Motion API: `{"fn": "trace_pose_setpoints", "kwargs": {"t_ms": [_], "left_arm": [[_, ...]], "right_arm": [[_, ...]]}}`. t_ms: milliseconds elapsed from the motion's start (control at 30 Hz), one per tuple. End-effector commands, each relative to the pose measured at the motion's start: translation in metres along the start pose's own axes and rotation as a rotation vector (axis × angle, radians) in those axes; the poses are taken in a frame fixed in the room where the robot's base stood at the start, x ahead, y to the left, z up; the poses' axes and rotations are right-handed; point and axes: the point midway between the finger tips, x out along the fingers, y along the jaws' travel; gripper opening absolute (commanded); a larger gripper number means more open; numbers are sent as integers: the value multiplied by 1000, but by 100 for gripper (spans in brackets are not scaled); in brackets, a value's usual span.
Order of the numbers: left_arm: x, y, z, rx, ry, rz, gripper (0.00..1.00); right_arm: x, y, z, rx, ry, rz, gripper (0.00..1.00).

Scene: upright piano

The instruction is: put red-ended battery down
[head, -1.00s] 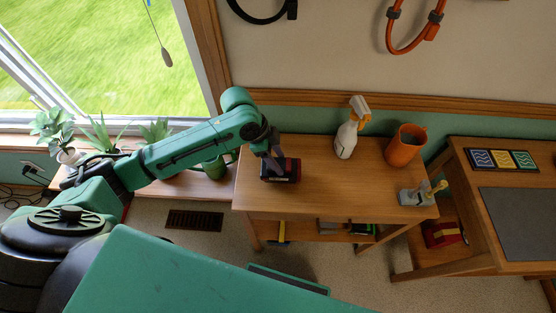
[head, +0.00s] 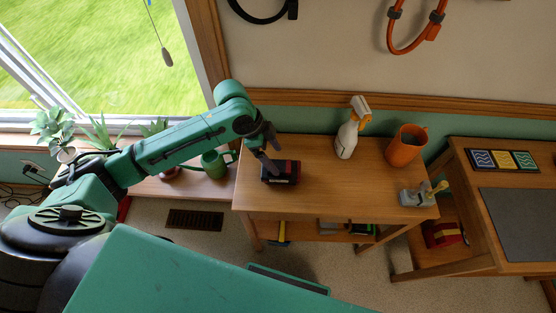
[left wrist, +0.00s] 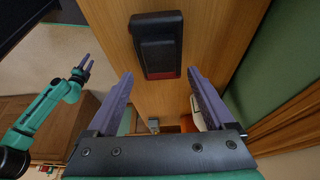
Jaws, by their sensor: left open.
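The red-ended battery (head: 281,172) is a dark block with a red end. It rests on the left part of the wooden table. In the left wrist view the battery (left wrist: 158,45) lies flat, its red strip facing my gripper. My left gripper (head: 268,154) is open and empty, just above and to the left of the battery. In the left wrist view its two purple fingers (left wrist: 160,74) stand apart, with the battery beyond their tips. My right gripper (left wrist: 85,63) shows small at the left of that view, away from the table, its fingers apart and empty.
A spray bottle (head: 346,138), an orange pitcher (head: 404,148) and a grey tool (head: 416,195) stand on the table (head: 325,185), right of the battery. The table's middle is clear. A green mug (head: 215,164) and plants stand to the left by the window.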

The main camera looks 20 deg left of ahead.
Motion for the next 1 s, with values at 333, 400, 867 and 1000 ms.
{"fn": "trace_pose_setpoints", "kwargs": {"t_ms": [333, 400, 867, 1000], "left_arm": [[-83, -1, 0, 0, 0, -1, 87], [-88, 0, 0, 0, 0, 0, 87], [-90, 0, 0, 0, 1, 1, 87], [-90, 0, 0, 0, 1, 1, 87]], "right_arm": [[1, 0, 0, 0, 0, 0, 42], [1, 0, 0, 0, 0, 0, 42], [1, -1, 0, -1, 0, -1, 42], [1, -1, -1, -1, 2, -1, 42]]}}
